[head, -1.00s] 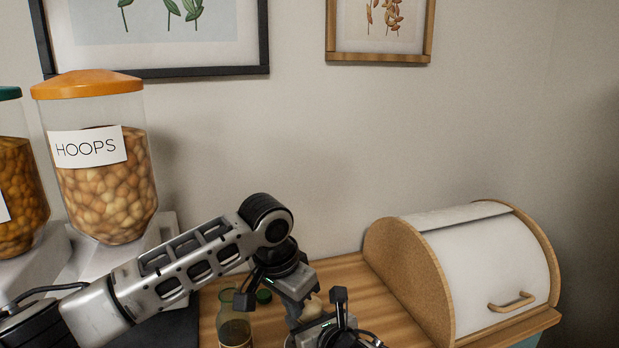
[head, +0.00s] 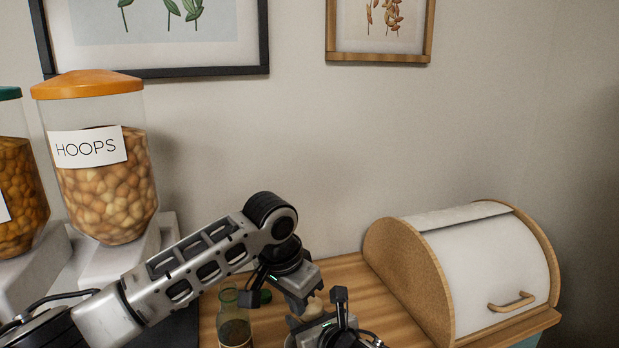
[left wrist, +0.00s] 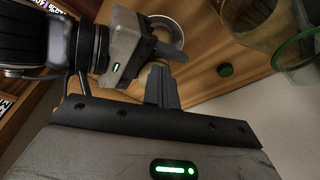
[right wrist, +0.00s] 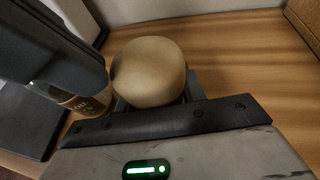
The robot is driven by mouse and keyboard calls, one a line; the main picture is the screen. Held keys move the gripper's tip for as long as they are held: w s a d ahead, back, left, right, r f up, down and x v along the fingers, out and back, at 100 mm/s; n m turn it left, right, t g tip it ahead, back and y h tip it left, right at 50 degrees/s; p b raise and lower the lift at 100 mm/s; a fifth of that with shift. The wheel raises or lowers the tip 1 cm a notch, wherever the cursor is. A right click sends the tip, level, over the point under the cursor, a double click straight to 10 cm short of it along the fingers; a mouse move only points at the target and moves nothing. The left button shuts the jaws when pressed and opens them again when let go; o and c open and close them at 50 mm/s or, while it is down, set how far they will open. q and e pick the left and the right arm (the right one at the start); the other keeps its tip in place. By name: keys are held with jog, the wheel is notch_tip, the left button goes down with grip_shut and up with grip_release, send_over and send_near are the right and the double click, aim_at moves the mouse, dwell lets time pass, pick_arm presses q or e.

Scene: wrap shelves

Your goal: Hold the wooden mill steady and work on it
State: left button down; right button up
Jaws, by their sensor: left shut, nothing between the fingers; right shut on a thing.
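The wooden mill shows in the right wrist view as a smooth, rounded tan top (right wrist: 150,72). In the head view only a small pale part of it (head: 313,308) shows between my grippers; its lower body is hidden. My right gripper (head: 325,325) is shut on the mill, with dark fingers beside the rounded top (right wrist: 158,100). My left gripper (head: 302,302) is shut and empty, close by the mill and pointing down; its closed fingers also show in the left wrist view (left wrist: 161,85). I cannot tell whether it touches the mill.
Hoops dispensers (head: 105,180) stand at left. A bread box (head: 475,270) stands at right.

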pick_arm(q)
jog(key=shift+s+d+f, duration=0.1)
jog(key=shift+s+d, duration=0.05)
pick_arm(e)
jog(key=shift+s+a+r, duration=0.1)
jog(key=shift+a, duration=0.15)
jog(key=shift+d, duration=0.2)
pick_arm(q)
notch_tip(320, 180, up, 6)
jog(key=shift+s+a, duration=0.2)
jog(key=shift+a, duration=0.1)
dwell(0.5)
pick_arm(e)
jog(key=o, duration=1.2)
